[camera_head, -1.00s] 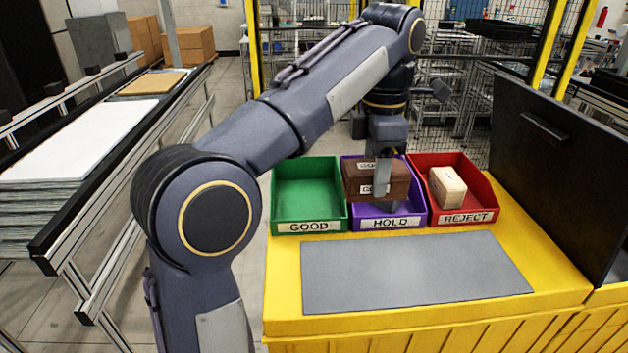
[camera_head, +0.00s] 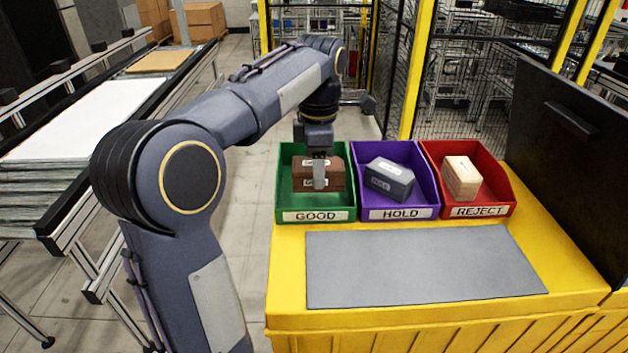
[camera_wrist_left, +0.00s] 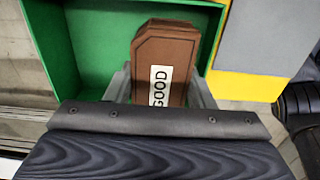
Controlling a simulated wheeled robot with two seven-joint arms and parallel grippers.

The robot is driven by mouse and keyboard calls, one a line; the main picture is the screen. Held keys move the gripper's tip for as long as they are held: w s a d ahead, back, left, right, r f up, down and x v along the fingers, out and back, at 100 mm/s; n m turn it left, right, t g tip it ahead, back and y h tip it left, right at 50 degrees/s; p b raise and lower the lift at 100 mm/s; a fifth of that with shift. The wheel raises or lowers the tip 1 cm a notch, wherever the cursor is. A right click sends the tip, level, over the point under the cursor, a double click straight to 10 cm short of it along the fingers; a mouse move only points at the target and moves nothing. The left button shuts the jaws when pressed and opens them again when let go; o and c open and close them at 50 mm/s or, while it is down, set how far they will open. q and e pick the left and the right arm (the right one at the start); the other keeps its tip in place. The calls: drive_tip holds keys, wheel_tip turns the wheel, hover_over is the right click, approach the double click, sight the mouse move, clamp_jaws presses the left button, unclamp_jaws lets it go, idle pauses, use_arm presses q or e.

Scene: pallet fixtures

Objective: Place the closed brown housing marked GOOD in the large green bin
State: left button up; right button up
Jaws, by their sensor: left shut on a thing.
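The brown housing (camera_head: 331,174) is closed and carries white labels. In the left wrist view the housing (camera_wrist_left: 174,55) shows a GOOD label. My left gripper (camera_head: 319,178) is shut on it, with a finger on either side in the wrist view. The green bin (camera_head: 316,205), labelled GOOD, is at the left of the bin row. The housing shows within the bin's outline in the head view; I cannot tell whether it touches the floor. The green bin's wall (camera_wrist_left: 62,50) also shows in the wrist view. My right gripper is not in view.
The purple HOLD bin (camera_head: 418,206) holds a dark grey housing (camera_head: 390,179). The red REJECT bin (camera_head: 490,206) holds a cream housing (camera_head: 462,178). A bare grey mat (camera_head: 420,268) lies on the yellow table (camera_head: 288,280). A dark upright panel (camera_head: 570,150) stands at the right.

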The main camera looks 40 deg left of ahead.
use_arm(q)
drive_tip(key=shift+a+f, duration=0.25)
drive_tip(key=shift+f, duration=0.05)
drive_tip(key=shift+s+a+f, duration=0.1)
drive_tip(key=shift+a+f, duration=0.1)
drive_tip(key=shift+f, duration=1.6)
drive_tip(key=shift+f, duration=0.2)
drive_tip(key=o, duration=1.1)
wheel_tip(320, 180, up, 12)
drive_tip(key=shift+r+p, duration=0.2)
drive_tip(key=shift+p, duration=0.45)
